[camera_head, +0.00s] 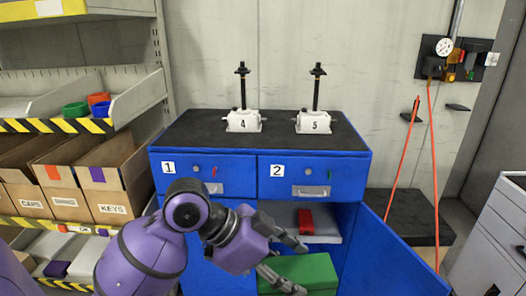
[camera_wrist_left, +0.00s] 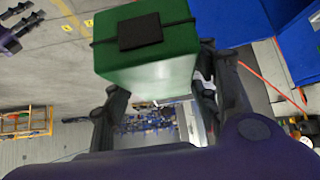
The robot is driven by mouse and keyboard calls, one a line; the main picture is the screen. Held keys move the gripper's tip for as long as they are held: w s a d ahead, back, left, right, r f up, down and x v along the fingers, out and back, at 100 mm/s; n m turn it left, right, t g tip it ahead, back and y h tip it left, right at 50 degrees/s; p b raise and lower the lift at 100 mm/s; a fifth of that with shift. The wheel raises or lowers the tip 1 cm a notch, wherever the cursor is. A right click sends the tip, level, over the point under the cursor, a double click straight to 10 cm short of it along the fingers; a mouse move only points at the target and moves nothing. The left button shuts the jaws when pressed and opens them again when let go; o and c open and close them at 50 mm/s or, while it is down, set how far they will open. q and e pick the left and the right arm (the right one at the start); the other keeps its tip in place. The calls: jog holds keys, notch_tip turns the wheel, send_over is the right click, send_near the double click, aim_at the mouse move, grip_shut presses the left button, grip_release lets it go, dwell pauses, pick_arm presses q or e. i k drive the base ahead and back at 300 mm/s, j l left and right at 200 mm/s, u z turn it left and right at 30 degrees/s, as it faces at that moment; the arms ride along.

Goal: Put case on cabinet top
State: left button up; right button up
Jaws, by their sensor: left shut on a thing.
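The green case (camera_head: 312,269) is at the open lower right compartment of the blue cabinet, below the inner shelf. My left gripper (camera_head: 290,263) is shut on it, with one finger on each side. In the left wrist view the green case (camera_wrist_left: 148,50) with a dark patch fills the space between the fingers of my left gripper (camera_wrist_left: 155,100). The cabinet top (camera_head: 275,125) is black and carries two screw jacks, marked 4 (camera_head: 243,121) and 5 (camera_head: 313,122). What seems to be my right gripper (camera_wrist_left: 22,22) shows at the upper left of the wrist view, too partial to read.
The cabinet door (camera_head: 395,255) stands open to the right. A red item (camera_head: 306,221) lies on the inner shelf. Drawers 1 and 2 are shut. Bins stand on the left rack; orange hoses (camera_head: 434,170) hang right. The cabinet top is bare in front of the jacks.

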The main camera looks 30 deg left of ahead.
aim_at(189, 130)
jog(key=j+u, duration=0.15)
jog(key=u, duration=0.2)
jog(key=i+j+u, duration=0.1)
jog(key=u, duration=0.3)
jog(key=i+u, duration=0.15)
jog(key=u, duration=0.2)
